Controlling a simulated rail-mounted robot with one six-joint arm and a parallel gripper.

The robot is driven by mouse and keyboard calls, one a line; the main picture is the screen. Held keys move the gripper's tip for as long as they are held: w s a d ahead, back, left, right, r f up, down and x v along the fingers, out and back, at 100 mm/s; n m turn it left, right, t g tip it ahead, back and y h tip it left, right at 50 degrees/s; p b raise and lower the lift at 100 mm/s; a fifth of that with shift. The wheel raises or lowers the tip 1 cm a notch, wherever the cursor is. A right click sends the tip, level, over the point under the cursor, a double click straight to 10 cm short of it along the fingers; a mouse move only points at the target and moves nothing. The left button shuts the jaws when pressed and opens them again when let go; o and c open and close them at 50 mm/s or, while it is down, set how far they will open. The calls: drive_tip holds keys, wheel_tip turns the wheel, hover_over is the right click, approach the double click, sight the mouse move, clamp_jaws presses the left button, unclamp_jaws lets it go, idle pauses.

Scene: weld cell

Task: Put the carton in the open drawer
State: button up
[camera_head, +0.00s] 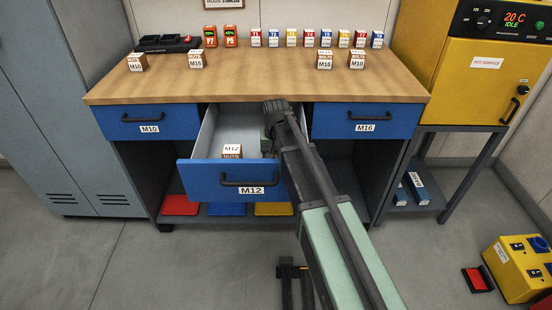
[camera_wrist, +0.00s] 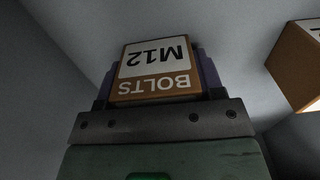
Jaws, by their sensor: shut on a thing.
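The open drawer (camera_head: 228,180) is the blue middle one, labelled M12, pulled out from the bench. In the wrist view, a carton labelled M12 BOLTS (camera_wrist: 155,70) sits between the fingers of my gripper (camera_wrist: 155,75), which is shut on it. Grey drawer surfaces surround it in that view. In the head view my arm reaches into the drawer's right part and hides the carton and the fingertips. A carton labelled M12 NUTS (camera_head: 231,151) stands in the drawer to the left of my arm. Part of a carton (camera_wrist: 300,60) shows at the right edge of the wrist view.
Shut drawers M10 (camera_head: 150,122) and M16 (camera_head: 366,121) flank the open one. The wooden bench top (camera_head: 260,85) above bears several M10 and M16 cartons and a row of small boxes. A yellow cabinet (camera_head: 480,80) stands at the right. The drawer's left part has free room.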

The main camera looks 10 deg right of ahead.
drive_tip(key=o, duration=1.3)
wheel_tip(320, 180, up, 13)
drive_tip(key=p, duration=1.2)
drive_tip(key=shift+f+p, duration=0.2)
drive_tip(key=shift+p, duration=0.2)
drive_tip(key=shift+f, duration=0.2)
